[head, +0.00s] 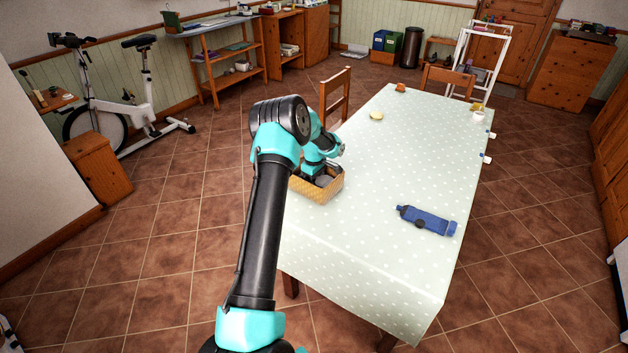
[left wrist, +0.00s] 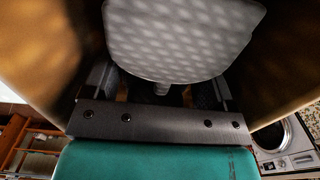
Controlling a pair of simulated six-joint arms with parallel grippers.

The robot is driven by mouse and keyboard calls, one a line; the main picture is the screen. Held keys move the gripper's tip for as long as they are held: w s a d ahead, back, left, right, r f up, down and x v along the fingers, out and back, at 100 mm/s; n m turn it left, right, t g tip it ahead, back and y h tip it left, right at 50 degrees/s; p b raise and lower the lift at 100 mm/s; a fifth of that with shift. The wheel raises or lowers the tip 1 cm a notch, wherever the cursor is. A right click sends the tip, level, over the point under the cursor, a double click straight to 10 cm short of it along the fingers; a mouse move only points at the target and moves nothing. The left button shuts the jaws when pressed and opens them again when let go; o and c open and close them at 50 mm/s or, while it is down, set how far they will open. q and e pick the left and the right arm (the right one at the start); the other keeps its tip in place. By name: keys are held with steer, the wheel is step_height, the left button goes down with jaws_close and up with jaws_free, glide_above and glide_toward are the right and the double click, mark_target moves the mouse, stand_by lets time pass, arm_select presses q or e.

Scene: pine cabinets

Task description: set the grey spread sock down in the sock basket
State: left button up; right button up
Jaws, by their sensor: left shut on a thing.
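The sock basket (head: 322,196) is a tan woven box on the near left part of the table. My left gripper (head: 318,176) reaches down into it from above, its fingers partly hidden by the basket walls and my own arm. It is shut on the grey sock (left wrist: 180,40), which shows as a pale grey, rounded shape with a dotted light pattern in the left wrist view. The basket's tan walls (left wrist: 38,45) rise on both sides there. I cannot tell whether the sock touches the basket floor. My right gripper is not in view.
A blue bottle-like thing (head: 427,220) lies on the dotted tablecloth (head: 380,260) to the right of the basket. A yellow round thing (head: 376,115) lies farther back. A chair (head: 335,97) stands behind the basket at the table's left side. The middle of the table is clear.

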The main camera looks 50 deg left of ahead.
arm_select(q)
steer(key=shift+f, duration=0.1)
steer(key=o, duration=0.8)
steer(key=shift+o, duration=0.2)
step_height(320, 180, up, 12)
stand_by(0.4)
steer(key=shift+r, duration=0.2)
stand_by(0.4)
